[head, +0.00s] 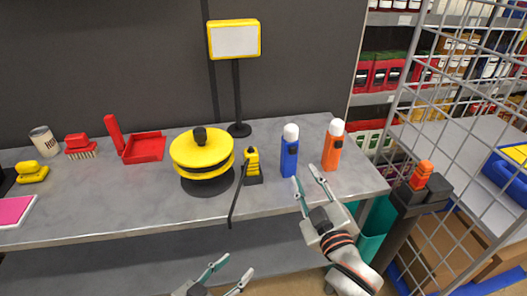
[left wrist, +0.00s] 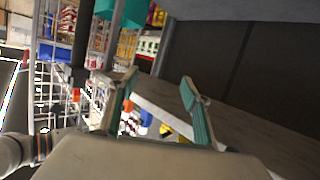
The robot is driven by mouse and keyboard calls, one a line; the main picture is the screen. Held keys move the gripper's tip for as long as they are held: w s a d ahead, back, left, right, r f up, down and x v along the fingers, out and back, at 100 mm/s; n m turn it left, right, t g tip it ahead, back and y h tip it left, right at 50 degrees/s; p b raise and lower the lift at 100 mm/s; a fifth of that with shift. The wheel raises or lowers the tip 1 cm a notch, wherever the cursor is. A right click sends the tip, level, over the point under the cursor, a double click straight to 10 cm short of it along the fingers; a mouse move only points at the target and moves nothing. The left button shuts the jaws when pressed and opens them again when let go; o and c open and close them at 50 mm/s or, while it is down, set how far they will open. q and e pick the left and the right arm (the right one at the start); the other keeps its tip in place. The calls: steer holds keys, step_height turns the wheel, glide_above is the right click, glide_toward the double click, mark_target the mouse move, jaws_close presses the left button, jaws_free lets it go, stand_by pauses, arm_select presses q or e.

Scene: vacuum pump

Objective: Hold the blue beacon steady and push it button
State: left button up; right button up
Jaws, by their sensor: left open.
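The blue beacon (head: 289,158), with a white rounded top, stands upright on the grey table near its front right part in the head view. An orange beacon (head: 331,152) with a white top stands just right of it. My right gripper (head: 304,173) is open, its fingertips apart, close in front and to the right of the blue beacon. I cannot tell whether a fingertip touches it. My left gripper (head: 238,264) is open and empty at the bottom of the head view, below the table edge. Its spread fingers show in the left wrist view (left wrist: 157,82). The beacon's button is too small to make out.
Left of the beacons are a yellow tool (head: 252,164) and a yellow round device (head: 203,160). A sign on a stand (head: 235,40) is behind. A red open box (head: 142,147) lies further left. A wire mesh cage (head: 470,120) stands right of the table.

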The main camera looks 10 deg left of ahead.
arm_select(q)
steer(key=w+d+r+h, duration=0.4)
steer(key=d+r+h, duration=0.1)
steer(key=r, duration=0.5)
steer(key=m+h, duration=0.1)
steer(key=m, duration=0.3)
glide_toward(286, 136)
steer(key=x, duration=1.2)
steer(key=shift+a, duration=0.1)
steer(key=c, duration=1.4)
steer(key=shift+o, duration=0.2)
arm_select(e)
jaws_close()
steer(key=shift+w, duration=0.1)
